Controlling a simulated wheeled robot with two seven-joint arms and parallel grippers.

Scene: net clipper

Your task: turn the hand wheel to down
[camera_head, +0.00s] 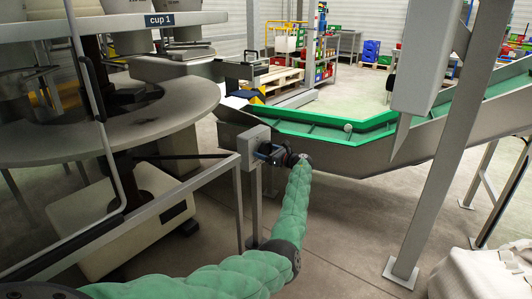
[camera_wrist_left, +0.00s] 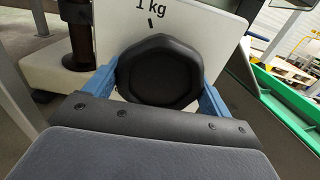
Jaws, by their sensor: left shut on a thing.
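The black, many-sided hand wheel (camera_wrist_left: 158,70) sits in front of a pale plate (camera_wrist_left: 215,30) marked "1 kg" in the left wrist view. A short dark mark shows on the plate just above the wheel. My left gripper (camera_wrist_left: 160,85) is shut on the wheel, with one blue finger at each side of its rim. In the head view my left gripper (camera_head: 272,153) is at the grey box (camera_head: 252,145) on the frame post. The wheel is mostly hidden there by the gripper. My right gripper is in neither view.
A round grey table (camera_head: 150,125) with a metal frame rail (camera_head: 190,185) stands at the left. A green-edged conveyor (camera_head: 340,142) runs behind my gripper to the right. A grey post (camera_head: 450,150) and a white wrapped pile (camera_head: 485,275) are at the right. Open floor lies between.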

